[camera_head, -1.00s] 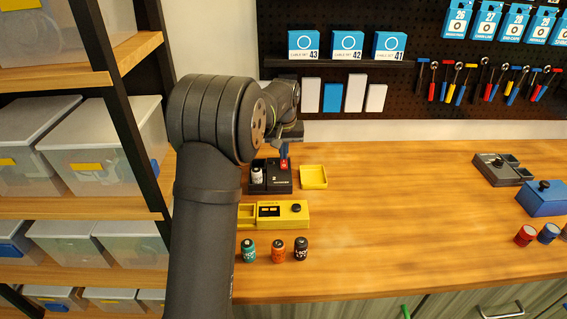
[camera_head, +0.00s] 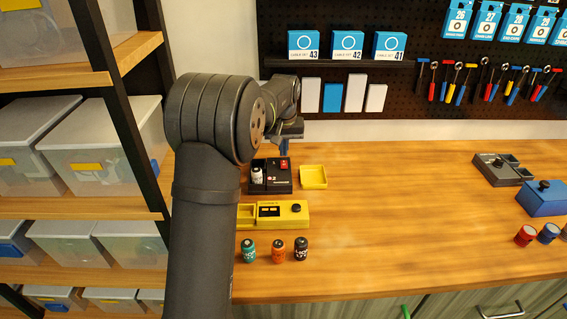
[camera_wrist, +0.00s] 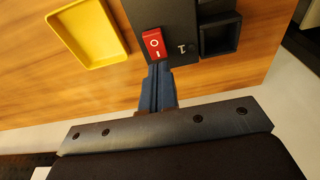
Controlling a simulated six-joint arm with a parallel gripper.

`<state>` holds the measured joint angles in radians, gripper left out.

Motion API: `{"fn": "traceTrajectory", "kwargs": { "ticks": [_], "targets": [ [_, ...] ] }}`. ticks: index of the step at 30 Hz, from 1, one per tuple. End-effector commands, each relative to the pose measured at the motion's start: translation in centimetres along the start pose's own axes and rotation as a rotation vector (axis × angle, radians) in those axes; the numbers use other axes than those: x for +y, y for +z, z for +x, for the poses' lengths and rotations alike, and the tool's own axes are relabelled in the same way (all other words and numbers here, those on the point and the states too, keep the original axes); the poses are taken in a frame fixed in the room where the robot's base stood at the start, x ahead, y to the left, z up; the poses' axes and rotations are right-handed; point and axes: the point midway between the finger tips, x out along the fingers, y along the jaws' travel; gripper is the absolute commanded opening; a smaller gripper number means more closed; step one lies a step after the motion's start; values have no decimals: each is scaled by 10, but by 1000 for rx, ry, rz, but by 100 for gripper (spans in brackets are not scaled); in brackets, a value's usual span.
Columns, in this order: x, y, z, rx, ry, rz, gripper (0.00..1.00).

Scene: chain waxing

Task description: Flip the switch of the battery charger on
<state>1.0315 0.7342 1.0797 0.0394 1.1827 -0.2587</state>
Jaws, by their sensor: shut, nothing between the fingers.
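The battery charger (camera_head: 276,188) is a black box on the wooden bench. Its red rocker switch (camera_head: 284,163) shows at its far right corner. In the wrist view the switch (camera_wrist: 154,43) bears an O and an I mark, with the I end nearer my fingers; I cannot tell which end is pressed in. A white battery (camera_head: 257,175) stands at the charger's left side. An empty square slot (camera_wrist: 220,36) shows beside the digit 1. My gripper (camera_wrist: 157,68) is shut and empty, its blue-grey fingertips close to the I end; contact is unclear.
A yellow tray (camera_head: 313,184) lies right of the charger. A yellow device (camera_head: 270,222) with a black knob sits in front of it. Several small bottles (camera_head: 278,249) stand nearer the front edge.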

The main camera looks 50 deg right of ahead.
Motion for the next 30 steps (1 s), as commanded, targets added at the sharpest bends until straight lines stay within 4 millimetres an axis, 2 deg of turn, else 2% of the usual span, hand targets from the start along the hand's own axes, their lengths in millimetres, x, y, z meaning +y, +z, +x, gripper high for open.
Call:
{"fn": "traceTrajectory", "kwargs": {
  "ticks": [18,30],
  "targets": [
    [0,-8,-47,2,1,0,0],
    [0,-7,-48,0,0,0,0]
  ]
}}
